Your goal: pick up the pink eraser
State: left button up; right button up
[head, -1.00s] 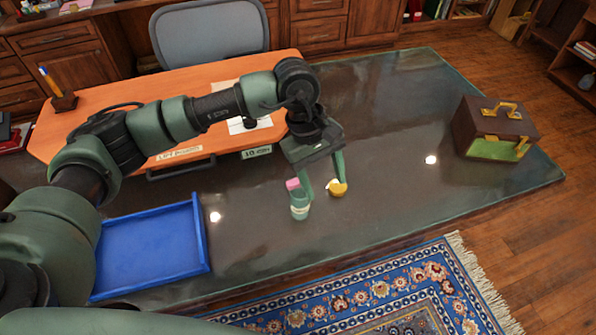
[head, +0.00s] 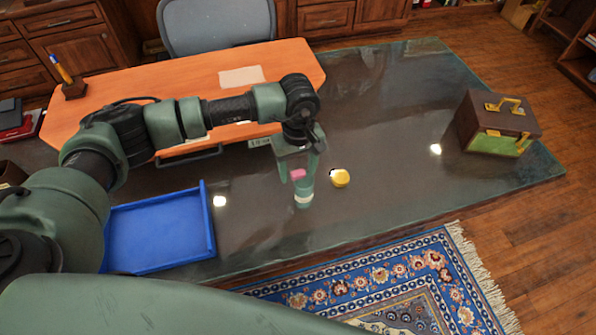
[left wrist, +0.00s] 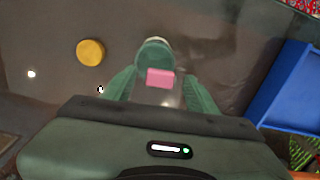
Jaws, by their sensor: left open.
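The pink eraser (head: 298,174) shows at the back edge of a green cup-like container (head: 303,197) with a pale band. I cannot tell whether it rests on the container or just behind it. My left gripper (head: 299,171) is above the desk, with its fingers apart. In the left wrist view, the eraser (left wrist: 160,78) appears between the open fingers (left wrist: 160,88), not visibly gripped. The container (left wrist: 154,52) is just beyond it. My right gripper is out of view.
A yellow round object (head: 341,179) lies right of the container. A blue tray (head: 206,222) is at the left front. A brown and green case (head: 498,122) stands at the far right. The dark desktop (head: 390,130) between is mostly clear. A grey chair (head: 217,25) is behind.

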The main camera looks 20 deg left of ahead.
aim_at(298, 173)
pick_arm(q)
grip_shut()
notch_tip(298, 173, up, 20)
jog(key=b, duration=0.5)
dwell(0.3)
